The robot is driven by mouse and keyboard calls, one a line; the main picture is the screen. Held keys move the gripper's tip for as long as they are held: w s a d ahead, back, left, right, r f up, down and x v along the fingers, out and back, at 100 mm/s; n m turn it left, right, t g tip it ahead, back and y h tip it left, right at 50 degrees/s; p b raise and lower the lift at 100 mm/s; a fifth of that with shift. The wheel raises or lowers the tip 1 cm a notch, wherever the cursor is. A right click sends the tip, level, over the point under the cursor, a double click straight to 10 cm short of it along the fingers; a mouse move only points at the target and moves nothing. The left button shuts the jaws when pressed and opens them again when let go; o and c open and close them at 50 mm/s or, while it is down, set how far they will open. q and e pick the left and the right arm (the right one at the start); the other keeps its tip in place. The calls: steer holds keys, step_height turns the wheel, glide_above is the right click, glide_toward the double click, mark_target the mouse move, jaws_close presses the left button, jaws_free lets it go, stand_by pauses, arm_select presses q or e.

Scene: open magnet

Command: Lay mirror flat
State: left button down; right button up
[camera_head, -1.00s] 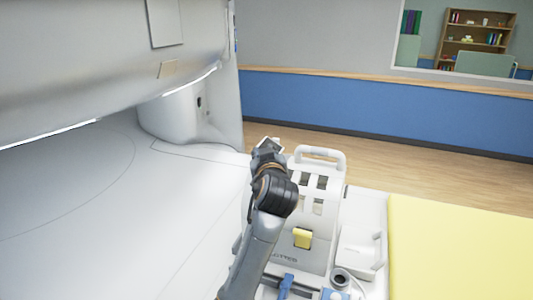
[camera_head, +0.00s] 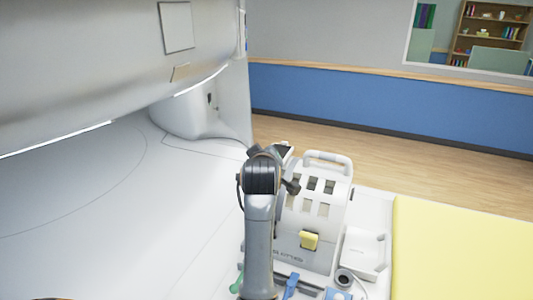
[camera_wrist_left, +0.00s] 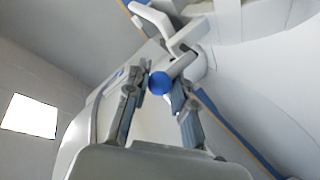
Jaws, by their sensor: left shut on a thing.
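My left arm comes up from the bottom of the head view, with its wrist at the back left of a white head coil (camera_head: 315,195) with window openings. The left gripper (camera_wrist_left: 158,98) shows in the left wrist view. Its fingers are closed about a blue round knob (camera_wrist_left: 159,83) at the end of a pale bar (camera_wrist_left: 183,65). I cannot tell for certain whether this bar is part of the mirror. In the head view my wrist hides the fingertips and most of what they hold. The mirror's face cannot be made out. My right gripper is not in view.
A yellow clip (camera_head: 309,240) is on the coil's front. A white box (camera_head: 362,252) and blue parts (camera_head: 291,284) lie near it on the pale table. A yellow mattress (camera_head: 460,250) is on the right. The large scanner housing (camera_head: 100,60) overhangs the left.

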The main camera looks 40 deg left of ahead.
arm_select(q)
steer(key=c, duration=1.1)
jaws_free()
steer(key=shift+c, duration=0.2)
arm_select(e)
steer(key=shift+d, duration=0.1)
arm_select(q)
step_height(320, 180, up, 10)
steer(key=shift+f, duration=0.1)
